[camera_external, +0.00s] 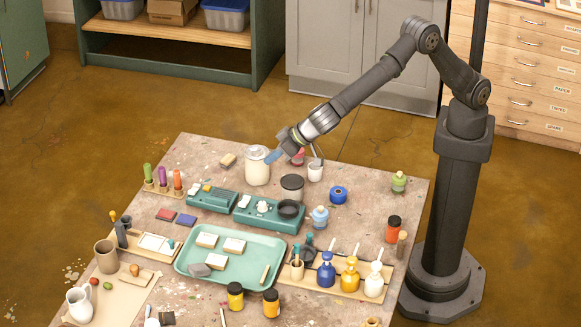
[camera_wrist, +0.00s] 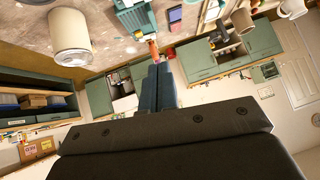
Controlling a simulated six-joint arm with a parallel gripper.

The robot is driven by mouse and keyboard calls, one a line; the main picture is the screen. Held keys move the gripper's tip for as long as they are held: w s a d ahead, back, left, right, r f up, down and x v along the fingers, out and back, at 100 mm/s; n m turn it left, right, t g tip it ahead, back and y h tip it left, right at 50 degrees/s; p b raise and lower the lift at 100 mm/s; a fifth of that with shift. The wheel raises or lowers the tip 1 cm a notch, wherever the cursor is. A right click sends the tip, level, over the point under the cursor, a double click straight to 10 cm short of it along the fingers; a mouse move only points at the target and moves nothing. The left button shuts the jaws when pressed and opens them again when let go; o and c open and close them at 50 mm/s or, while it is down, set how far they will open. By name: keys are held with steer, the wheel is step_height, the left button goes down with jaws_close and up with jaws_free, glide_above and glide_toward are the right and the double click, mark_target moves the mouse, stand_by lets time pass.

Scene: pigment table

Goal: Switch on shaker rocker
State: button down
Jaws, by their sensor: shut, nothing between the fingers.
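Two teal devices stand mid-table in the external view. The right one (camera_external: 268,219) bears a pale round knob (camera_external: 264,206), a small white part at its left end and a dark round dish (camera_external: 290,208). The left one (camera_external: 212,202) is a ribbed box with a small white part on top. I cannot tell for sure which is the shaker or how its rocker is set. My gripper (camera_external: 271,157) is shut and empty, above the table's back, beside the white jar and away from both devices. Its blue fingers (camera_wrist: 157,68) also show in the wrist view, with part of a teal device (camera_wrist: 133,17) beyond.
The cream jar (camera_external: 257,170) is close to my fingers and also shows in the wrist view (camera_wrist: 70,35). A grey-lidded tin (camera_external: 292,190) and a white cup (camera_external: 315,172) stand nearby. A teal tray (camera_external: 230,278) and several bottles fill the front.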

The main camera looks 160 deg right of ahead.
steer(key=f, duration=0.4)
steer(key=shift+w+d+f, duration=0.15)
steer(key=shift+d+f, duration=0.1)
steer(key=shift+f, duration=0.1)
glide_above(239, 203)
steer(key=s+a, duration=0.1)
steer(key=a, duration=0.2)
step_height(239, 203, down, 7)
steer(key=shift+s+f, duration=0.1)
steer(key=shift+w+f, duration=0.2)
steer(key=shift+f, duration=0.95)
steer(key=shift+w+f, duration=0.1)
steer(key=shift+f, duration=0.6)
